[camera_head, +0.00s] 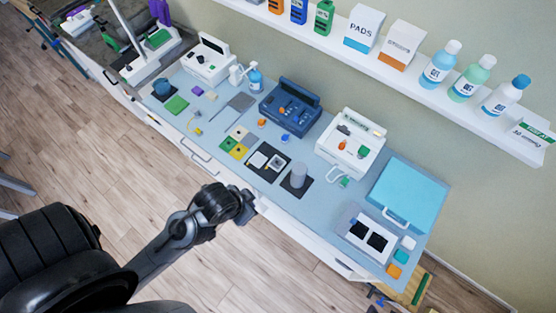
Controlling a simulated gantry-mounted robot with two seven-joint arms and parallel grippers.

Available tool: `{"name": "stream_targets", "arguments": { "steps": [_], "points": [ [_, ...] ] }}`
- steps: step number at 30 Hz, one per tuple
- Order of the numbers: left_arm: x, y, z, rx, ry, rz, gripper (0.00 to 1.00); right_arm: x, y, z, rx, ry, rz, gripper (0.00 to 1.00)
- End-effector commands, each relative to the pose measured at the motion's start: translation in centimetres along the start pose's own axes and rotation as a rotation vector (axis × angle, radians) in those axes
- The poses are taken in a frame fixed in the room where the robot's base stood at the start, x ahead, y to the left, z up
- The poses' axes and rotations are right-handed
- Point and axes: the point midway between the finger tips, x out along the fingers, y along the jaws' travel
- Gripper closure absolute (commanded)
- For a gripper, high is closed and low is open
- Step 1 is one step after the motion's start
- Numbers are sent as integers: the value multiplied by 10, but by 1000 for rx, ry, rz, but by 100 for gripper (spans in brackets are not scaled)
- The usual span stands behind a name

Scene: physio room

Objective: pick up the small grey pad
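My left gripper (246,206) is at the counter's front edge, in front of and apart from the squares. Its fingers are dark and small, so I cannot tell whether they are open. My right gripper is not in view.
Black mats (268,161) carry small items and a grey cylinder (299,175). Behind stand a dark blue device (290,105) and a white device (350,146). A blue case (408,195) is at right. A shelf (400,75) with bottles and boxes runs above the counter.

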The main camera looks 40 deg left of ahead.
Motion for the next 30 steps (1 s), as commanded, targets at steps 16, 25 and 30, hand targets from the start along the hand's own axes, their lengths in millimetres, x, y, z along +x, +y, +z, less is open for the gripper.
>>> {"name": "stream_targets", "arguments": {
  "steps": [16,25,30],
  "points": [
    [0,0,0,0,0,0,91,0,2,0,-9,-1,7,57],
    [0,0,0,0,0,0,45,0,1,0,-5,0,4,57],
    [0,0,0,0,0,0,21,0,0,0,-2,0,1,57]
  ]
}}
